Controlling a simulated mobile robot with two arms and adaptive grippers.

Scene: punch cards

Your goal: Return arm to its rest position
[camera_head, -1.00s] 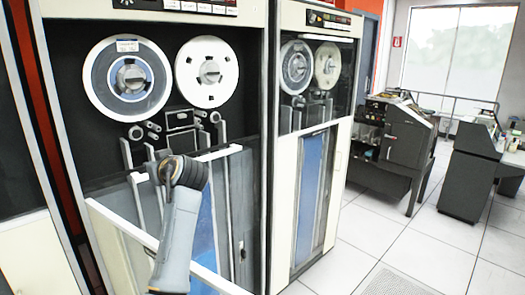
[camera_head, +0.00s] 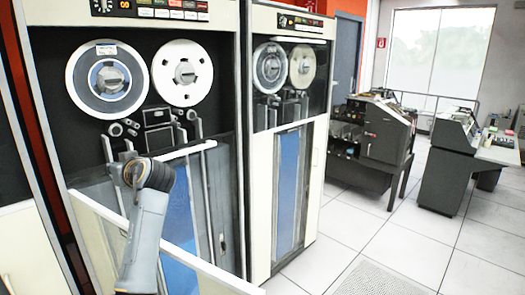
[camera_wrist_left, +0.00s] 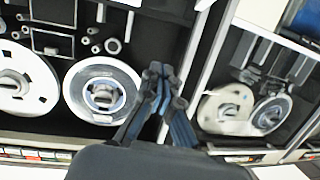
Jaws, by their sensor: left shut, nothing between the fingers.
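My left arm (camera_head: 145,225), grey with a black joint on top, rises from the bottom of the head view in front of the nearer tape cabinet. Its gripper cannot be made out there. In the left wrist view my left gripper (camera_wrist_left: 160,72) has its dark fingers together with nothing between them. Tape reels show behind it in that view, which is turned upside down: a reel with a blue ring (camera_wrist_left: 102,90) to its left and a paler reel (camera_wrist_left: 226,108) to its right. My right arm and gripper are not in view.
The nearer tape cabinet (camera_head: 243,120) has a white-framed glass panel (camera_head: 190,262) slanting across its front, close to my arm. A second tape cabinet (camera_head: 262,190) stands beside it. A dark machine (camera_head: 388,135) and a desk (camera_head: 445,180) stand farther right. Tiled floor (camera_head: 400,245) lies open between.

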